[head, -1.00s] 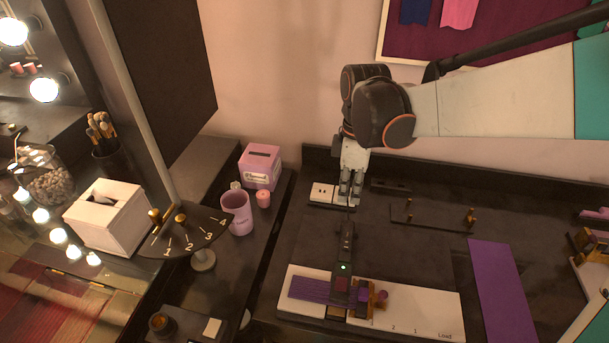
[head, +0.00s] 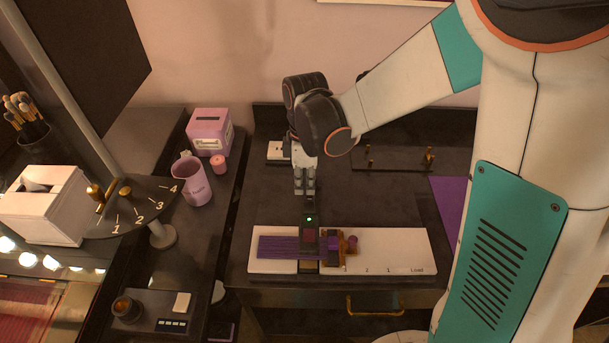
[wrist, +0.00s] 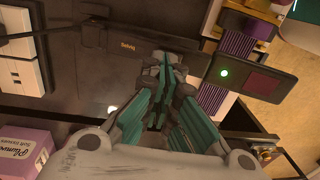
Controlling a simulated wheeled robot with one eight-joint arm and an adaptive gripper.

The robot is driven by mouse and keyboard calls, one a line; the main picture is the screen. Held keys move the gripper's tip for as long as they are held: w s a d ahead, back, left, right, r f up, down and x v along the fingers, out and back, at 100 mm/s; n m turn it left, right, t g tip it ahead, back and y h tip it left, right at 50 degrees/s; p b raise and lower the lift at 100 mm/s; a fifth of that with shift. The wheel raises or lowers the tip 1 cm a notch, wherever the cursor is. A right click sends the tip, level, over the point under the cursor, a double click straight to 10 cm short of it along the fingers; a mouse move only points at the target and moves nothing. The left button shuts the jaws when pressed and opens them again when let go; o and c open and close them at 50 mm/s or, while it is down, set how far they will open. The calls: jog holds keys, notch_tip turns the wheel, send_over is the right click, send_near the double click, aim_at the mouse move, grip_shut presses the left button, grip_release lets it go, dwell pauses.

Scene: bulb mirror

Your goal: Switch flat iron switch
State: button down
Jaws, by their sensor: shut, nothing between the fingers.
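The flat iron (head: 310,222) is a dark, narrow body lying across a white board, with a lit green light and a dark red square on top. It also shows in the wrist view (wrist: 243,76), right of my gripper. Which part is its switch, I cannot tell. My gripper (head: 304,192) points down just behind the iron's rear end, with its fingers closed together and empty. In the wrist view, my gripper (wrist: 165,70) covers part of the dark surface beside the iron. Whether the fingertips touch the iron is unclear.
A purple hair strip (head: 285,247) and a brass-coloured clamp (head: 331,247) sit on the white board (head: 390,250). A white power outlet (head: 278,151) is behind my gripper. A pink mug (head: 192,183), a pink box (head: 209,130) and a numbered dial (head: 133,207) stand at left.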

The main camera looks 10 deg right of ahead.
jog(key=shift+f, duration=0.2)
jog(key=shift+w+f+b, duration=0.15)
jog(key=shift+f+b, duration=0.3)
jog(key=shift+f, duration=0.15)
jog(key=shift+w+d+f, duration=0.1)
jog(key=shift+w, duration=0.1)
jog(key=shift+s, duration=0.1)
jog(key=shift+s+a+r, duration=0.2)
jog(key=shift+s+r, duration=0.1)
jog(key=shift+s, duration=0.4)
notch_tip(320, 180, up, 12)
jog(key=shift+w, duration=0.45)
jog(key=shift+d, duration=0.15)
